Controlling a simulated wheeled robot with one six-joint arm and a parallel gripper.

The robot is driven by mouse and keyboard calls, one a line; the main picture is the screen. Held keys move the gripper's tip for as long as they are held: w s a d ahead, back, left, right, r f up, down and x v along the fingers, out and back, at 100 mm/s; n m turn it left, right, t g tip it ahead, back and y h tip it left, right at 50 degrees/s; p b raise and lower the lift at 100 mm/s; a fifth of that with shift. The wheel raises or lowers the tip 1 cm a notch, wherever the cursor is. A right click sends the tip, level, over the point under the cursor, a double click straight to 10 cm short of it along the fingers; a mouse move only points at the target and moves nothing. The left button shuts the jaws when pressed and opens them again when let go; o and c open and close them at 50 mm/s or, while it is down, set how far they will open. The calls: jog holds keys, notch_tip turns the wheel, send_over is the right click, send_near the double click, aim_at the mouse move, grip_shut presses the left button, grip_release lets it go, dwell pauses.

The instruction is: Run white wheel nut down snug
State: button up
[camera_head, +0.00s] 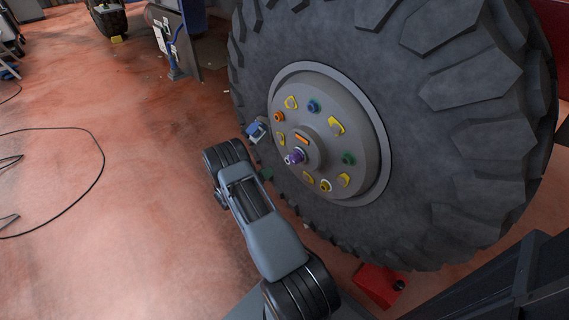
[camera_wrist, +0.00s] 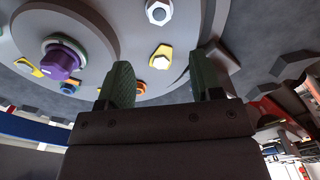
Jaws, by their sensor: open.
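The white wheel nut (camera_head: 326,185) sits low on the grey hub of the big tyre, near a yellow tab. In the wrist view a pale hex nut (camera_wrist: 159,12), which looks like the same one, is at the top edge on the hub face. Whether it is seated flush cannot be told. My gripper (camera_wrist: 165,80) is open, with two green-padded fingers apart and nothing between them. It points toward the hub and is apart from the nut. In the head view my arm hides most of it.
A purple hub centre (camera_head: 294,158) sticks out from the hub. A blue nut (camera_head: 313,106), an orange nut (camera_head: 278,117) and a green nut (camera_head: 348,159) share the hub with several yellow tabs. A red box (camera_head: 380,285) lies below the tyre (camera_head: 430,225). Floor to the left is mostly clear, with a black cable.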

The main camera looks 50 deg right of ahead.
aim_at(286, 159)
jog(key=d, duration=0.3)
jog(key=d+b, duration=0.1)
jog(key=d, duration=0.3)
jog(key=d+b, duration=0.1)
jog(key=d, duration=0.2)
jog(key=shift+s+d, duration=0.35)
jog(key=shift+s, duration=0.05)
jog(key=c, duration=0.9)
